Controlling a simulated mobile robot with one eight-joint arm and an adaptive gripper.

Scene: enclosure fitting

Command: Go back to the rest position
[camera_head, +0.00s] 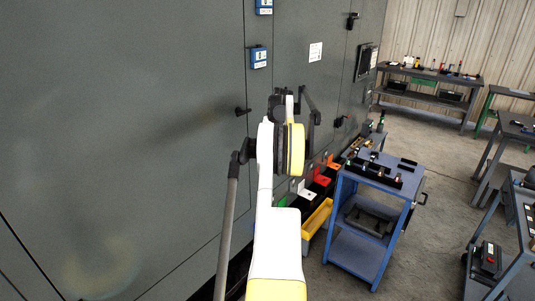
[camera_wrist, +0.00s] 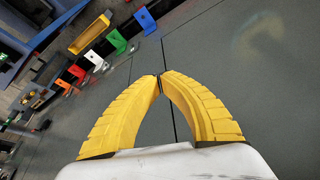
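My gripper (camera_wrist: 159,78) shows in the wrist view as two curved yellow fingers. Their tips meet, and nothing shows between them, so it is shut and empty. It is in front of the dark grey enclosure (camera_wrist: 225,60), apart from the coloured brackets. In the head view my white and yellow arm reaches up in front of the enclosure (camera_head: 130,110). My fingertips cannot be made out clearly there.
A blue cart (camera_head: 353,250) stands right of my arm. A yellow bin (camera_head: 317,219) and red (camera_head: 321,180) and white (camera_head: 305,194) pieces are low beside the enclosure. A black handle (camera_head: 243,111) juts from its front. Workbenches (camera_head: 428,75) stand at the back right, with open floor between.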

